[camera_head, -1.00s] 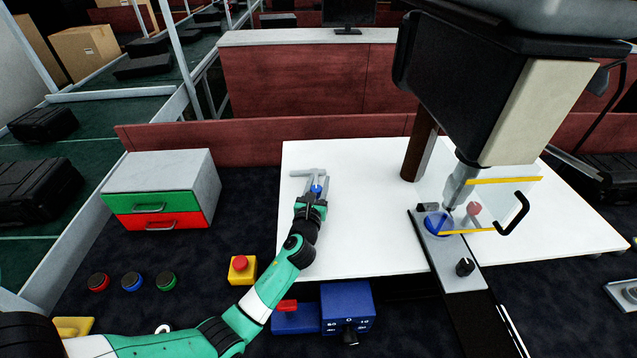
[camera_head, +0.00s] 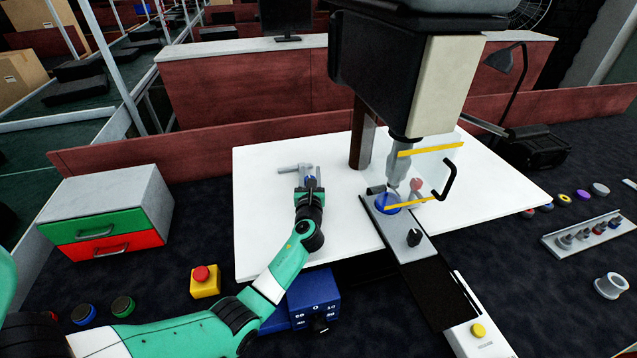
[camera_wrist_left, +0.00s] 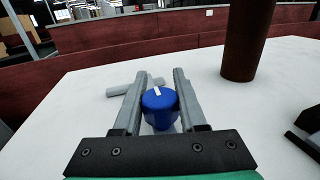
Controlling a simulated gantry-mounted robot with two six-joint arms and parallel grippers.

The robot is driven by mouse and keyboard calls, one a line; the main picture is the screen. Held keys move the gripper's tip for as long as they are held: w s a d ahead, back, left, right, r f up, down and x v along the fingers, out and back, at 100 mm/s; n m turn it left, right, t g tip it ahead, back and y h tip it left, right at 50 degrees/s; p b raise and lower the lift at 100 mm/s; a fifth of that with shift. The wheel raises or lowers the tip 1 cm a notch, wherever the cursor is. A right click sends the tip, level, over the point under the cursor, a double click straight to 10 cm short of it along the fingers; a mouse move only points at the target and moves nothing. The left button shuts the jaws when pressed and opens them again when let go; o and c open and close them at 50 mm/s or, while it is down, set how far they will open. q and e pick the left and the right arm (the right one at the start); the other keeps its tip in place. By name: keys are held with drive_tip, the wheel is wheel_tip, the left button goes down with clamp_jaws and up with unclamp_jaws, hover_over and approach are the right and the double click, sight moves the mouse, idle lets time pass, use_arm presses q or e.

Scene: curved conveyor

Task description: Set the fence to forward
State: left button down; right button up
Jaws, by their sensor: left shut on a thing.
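A blue knob (camera_wrist_left: 160,105) with a white mark on top stands between the fingers of my left gripper in the left wrist view. In the head view, my left gripper (camera_head: 309,182) is over the white table, shut on this knob, which is mostly hidden there. A light grey bar fitting (camera_head: 290,168) lies just beyond the knob; it also shows in the left wrist view (camera_wrist_left: 130,87). I cannot tell for sure which part is the fence. My right gripper is not in view.
A drill-like machine (camera_head: 405,95) with a clear, yellow-edged guard (camera_head: 432,150) stands right of my left gripper. Its brown column (camera_head: 362,135) rises from the white table (camera_head: 262,225). A red button on a yellow box (camera_head: 205,281) and a drawer unit (camera_head: 105,215) are at left.

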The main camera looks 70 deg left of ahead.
use_arm(q)
drive_tip(key=shift+w+d+f, duration=0.1)
drive_tip(key=c, duration=0.9)
unclamp_jaws()
drive_tip(key=o, duration=0.4)
drive_tip(key=shift+w, duration=0.2)
drive_tip(key=shift+o, duration=0.2)
drive_tip(key=shift+s, duration=0.1)
drive_tip(key=shift+d, duration=0.15)
drive_tip(key=p+v, duration=0.3)
drive_tip(key=v, duration=0.8)
drive_tip(key=shift+s+d+p, duration=0.15)
drive_tip(key=shift+p, duration=0.25)
